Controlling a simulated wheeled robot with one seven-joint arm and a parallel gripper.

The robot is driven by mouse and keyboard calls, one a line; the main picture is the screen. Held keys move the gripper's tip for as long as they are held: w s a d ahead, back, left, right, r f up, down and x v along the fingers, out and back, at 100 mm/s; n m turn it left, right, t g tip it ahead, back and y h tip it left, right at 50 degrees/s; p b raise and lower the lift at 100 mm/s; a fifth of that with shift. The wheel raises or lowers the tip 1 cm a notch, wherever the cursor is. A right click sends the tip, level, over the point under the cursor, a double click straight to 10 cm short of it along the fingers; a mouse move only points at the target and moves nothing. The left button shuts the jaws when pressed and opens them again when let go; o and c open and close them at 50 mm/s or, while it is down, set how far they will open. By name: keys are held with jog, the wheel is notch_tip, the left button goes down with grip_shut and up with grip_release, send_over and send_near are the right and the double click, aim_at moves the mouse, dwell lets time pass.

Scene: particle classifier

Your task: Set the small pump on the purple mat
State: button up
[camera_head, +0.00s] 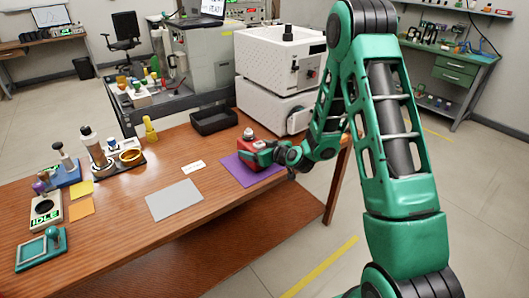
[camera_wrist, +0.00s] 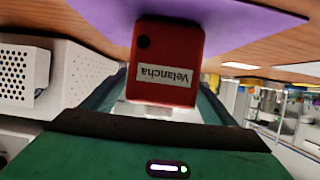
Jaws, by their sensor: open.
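The small pump is a red box (camera_wrist: 165,50) with a white label reading "Velancha", upside down in the wrist view. In the head view the pump (camera_head: 258,145) is partly hidden by my gripper. It appears to rest on the purple mat (camera_head: 237,171), which also shows behind it in the wrist view (camera_wrist: 245,22). My gripper (camera_head: 264,153) is low over the mat, with its fingers open on either side of the pump. Whether either finger touches the pump I cannot tell.
A grey mat (camera_head: 174,200) and a white card (camera_head: 194,167) lie left of the purple mat. A black tray (camera_head: 214,120) stands behind it. Bottles and a scale (camera_head: 45,210) are at the left.

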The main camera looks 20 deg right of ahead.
jog(key=v, duration=1)
jog(key=shift+s+r, duration=0.2)
jog(key=shift+s, duration=0.05)
jog(key=s+d+r+m+g+h, duration=0.1)
jog(key=s+d+r+m+g, duration=0.2)
jog(key=s, duration=1)
jog(key=s+d+r+m+g+h, duration=0.1)
jog(key=s+d+r+m+g, duration=0.2)
jog(key=s, duration=1)
jog(key=s+d+r+m+g+h, duration=0.2)
jog(key=s+d+r+m+g, duration=0.2)
jog(key=s, duration=0.9)
jog(key=d+r+g, duration=0.1)
jog(key=d+g, duration=0.2)
jog(key=d, duration=0.1)
jog(key=shift+s+r, duration=0.2)
jog(key=shift+s, duration=0.2)
